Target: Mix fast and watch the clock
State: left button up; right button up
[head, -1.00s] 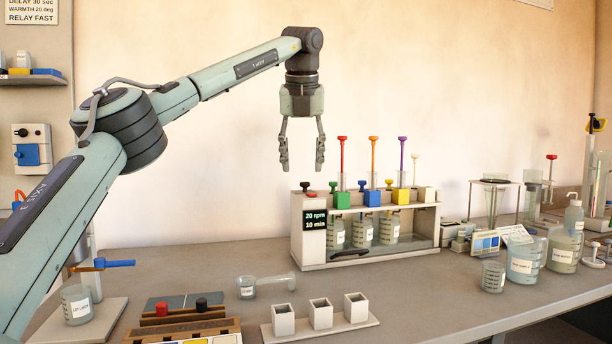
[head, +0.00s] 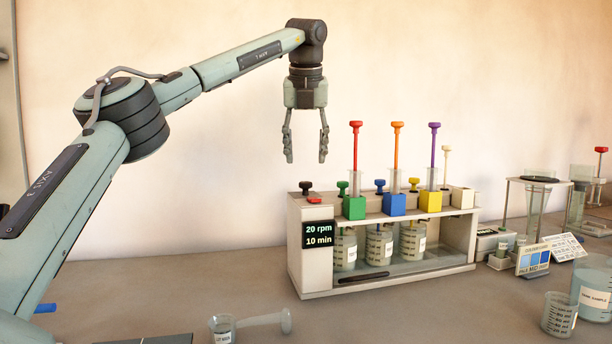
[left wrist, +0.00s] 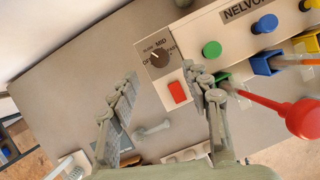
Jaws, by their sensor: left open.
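The white mixing rig (head: 465,258) stands on the bench; its display (head: 318,234) reads 20 rpm and 10 min. Labelled beakers (head: 346,252) stand inside it. Syringes with red (head: 355,150), orange (head: 397,155) and purple (head: 434,155) plungers stand upright in green, blue and yellow blocks on top. A dark knob (head: 306,187) and red button (head: 314,200) sit on its left end; the left wrist view also shows the knob (left wrist: 159,58) and button (left wrist: 177,92). My left gripper (head: 306,160) hangs open and empty above this end, fingers downward, apart from the rig. My right gripper is not in view.

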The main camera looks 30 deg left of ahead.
aim_at(305, 183)
pick_arm(q)
jog(key=x, duration=0.6)
jog(key=shift+f, duration=0.25)
grip_shut()
